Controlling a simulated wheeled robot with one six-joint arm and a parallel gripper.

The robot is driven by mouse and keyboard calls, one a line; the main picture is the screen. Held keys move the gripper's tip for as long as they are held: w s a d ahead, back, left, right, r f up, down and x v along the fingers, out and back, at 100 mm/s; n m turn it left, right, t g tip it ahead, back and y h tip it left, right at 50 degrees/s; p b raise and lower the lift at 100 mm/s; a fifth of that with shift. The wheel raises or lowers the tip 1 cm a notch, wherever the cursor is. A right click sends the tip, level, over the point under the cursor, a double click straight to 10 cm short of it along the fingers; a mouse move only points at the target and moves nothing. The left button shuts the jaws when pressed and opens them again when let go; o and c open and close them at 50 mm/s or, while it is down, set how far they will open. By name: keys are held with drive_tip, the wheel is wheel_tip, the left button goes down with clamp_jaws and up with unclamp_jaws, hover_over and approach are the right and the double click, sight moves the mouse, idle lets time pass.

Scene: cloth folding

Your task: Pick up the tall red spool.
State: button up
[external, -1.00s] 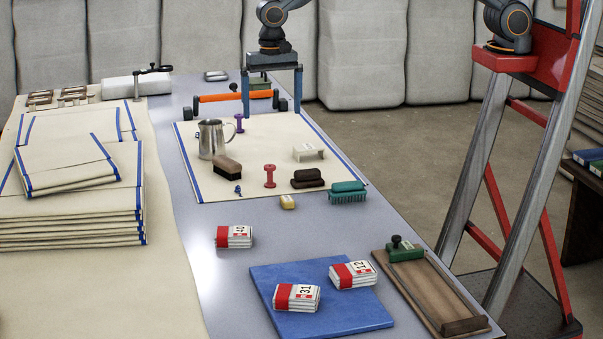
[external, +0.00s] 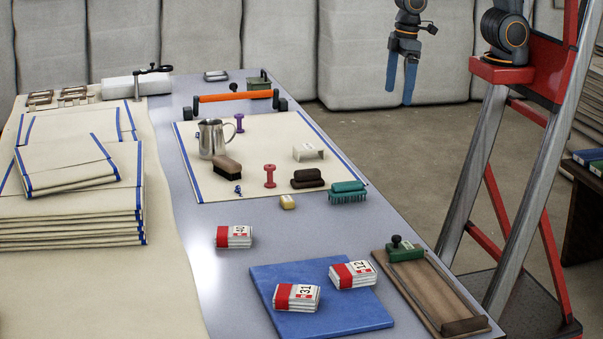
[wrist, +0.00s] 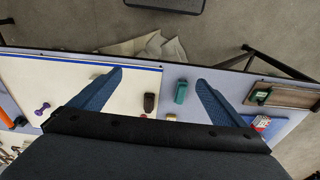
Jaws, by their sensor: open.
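The tall red spool (external: 269,176) stands upright on the cream cloth (external: 225,185) with blue edges, in the middle of the table in the external view. In the wrist view it is mostly hidden behind my gripper's body, so I cannot place it surely there. My gripper (external: 403,98) hangs in the air with its fingers pointing down, at the upper right beyond the table, well apart from the spool. It is open and empty; in the wrist view its two blue fingers (wrist: 158,92) are spread wide.
Near the spool are a metal pitcher (external: 210,138), a brown brush (external: 227,167), a purple spool (external: 239,122), dark brown brushes (external: 307,178), a teal brush (external: 348,192), a white bracket (external: 308,152) and a yellow block (external: 288,202). An orange bar (external: 233,97) stands behind.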

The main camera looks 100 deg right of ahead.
drive_tip(key=shift+s, duration=0.3)
drive_tip(key=c, duration=1.5)
drive_tip(key=shift+o, duration=0.2)
drive_tip(key=shift+w, duration=0.1)
drive_tip(key=m+g+b, duration=0.1)
drive_tip(key=m+b, duration=0.3)
drive_tip(key=m, duration=1.2)
hover_over(270, 166)
drive_tip(key=f, duration=1.4)
drive_tip(key=shift+s+a+f, duration=0.2)
drive_tip(key=shift+a+f, duration=0.1)
drive_tip(key=shift+f, duration=0.05)
drive_tip(key=shift+w+f, duration=0.2)
drive_tip(key=shift+f, duration=0.35)
drive_tip(key=shift+d+f+p, duration=0.15)
drive_tip(key=shift+f+p, duration=0.65)
drive_tip(key=shift+f, duration=0.95)
drive_tip(key=shift+d+f+p, duration=0.15)
drive_tip(key=shift+f+p, duration=0.65)
drive_tip(key=shift+f, duration=0.9)
